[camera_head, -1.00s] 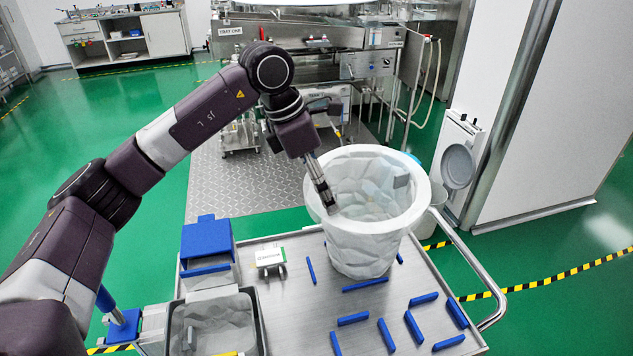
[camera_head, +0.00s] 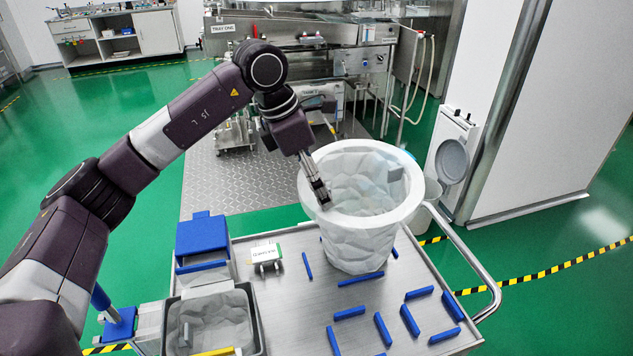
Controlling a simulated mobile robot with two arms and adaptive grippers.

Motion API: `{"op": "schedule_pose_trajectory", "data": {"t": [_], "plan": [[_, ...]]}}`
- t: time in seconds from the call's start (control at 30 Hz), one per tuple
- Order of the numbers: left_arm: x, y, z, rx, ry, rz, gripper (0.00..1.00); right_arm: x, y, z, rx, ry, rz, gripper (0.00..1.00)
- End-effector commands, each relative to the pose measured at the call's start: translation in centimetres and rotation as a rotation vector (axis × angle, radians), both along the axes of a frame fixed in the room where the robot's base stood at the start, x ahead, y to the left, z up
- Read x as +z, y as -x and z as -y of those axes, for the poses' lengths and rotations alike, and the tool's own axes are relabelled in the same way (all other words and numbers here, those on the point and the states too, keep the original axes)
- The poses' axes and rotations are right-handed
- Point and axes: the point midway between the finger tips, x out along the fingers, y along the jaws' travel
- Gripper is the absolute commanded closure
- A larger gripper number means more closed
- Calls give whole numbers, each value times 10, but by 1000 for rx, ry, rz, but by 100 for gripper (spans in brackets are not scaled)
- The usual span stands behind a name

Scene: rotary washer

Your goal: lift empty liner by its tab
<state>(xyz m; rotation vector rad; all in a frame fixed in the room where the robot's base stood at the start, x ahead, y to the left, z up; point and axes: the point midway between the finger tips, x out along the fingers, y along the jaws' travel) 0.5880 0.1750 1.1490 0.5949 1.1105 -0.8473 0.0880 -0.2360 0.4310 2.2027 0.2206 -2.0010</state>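A white crinkled liner with a wide round rim (camera_head: 351,240) stands upright and open on the cart. A small grey tab (camera_head: 396,174) shows on its inner far-right side, and I see no contents in it. A second, greyer liner (camera_head: 218,328) lines a grey rectangular bin at the lower left, with a grey upright piece (camera_head: 186,334) in it. My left gripper (camera_head: 324,201) points down over the near-left rim of the white liner, away from the grey tab. Its fingers look close together, but whether they are shut or touch the liner is unclear. My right gripper is not in view.
Several blue bars lie on the metal cart top (camera_head: 290,318) around the white liner. A blue box (camera_head: 203,240) and a small labelled white block (camera_head: 265,254) stand to its left. A curved cart handle (camera_head: 480,262) is at the right. The steel washer (camera_head: 310,40) stands behind.

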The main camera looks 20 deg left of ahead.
Motion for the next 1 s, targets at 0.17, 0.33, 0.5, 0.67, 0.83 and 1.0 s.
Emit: {"op": "schedule_pose_trajectory", "data": {"t": [0.17, 0.33, 0.5, 0.67, 0.83, 1.0], "plan": [[-8, 1, -2, 2, -9, -11, 33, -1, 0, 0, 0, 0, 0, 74], [-8, 1, -2, 2, -9, -10, 34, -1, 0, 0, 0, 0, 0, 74], [-3, 0, -2, 3, -10, -9, 35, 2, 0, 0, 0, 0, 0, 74], [7, 0, -2, 3, -9, -8, 45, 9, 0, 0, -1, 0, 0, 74], [18, 0, -1, 2, -7, -7, 79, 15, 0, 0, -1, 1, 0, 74], [30, 0, -1, 2, -7, -6, 100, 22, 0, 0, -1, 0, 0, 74]]}}
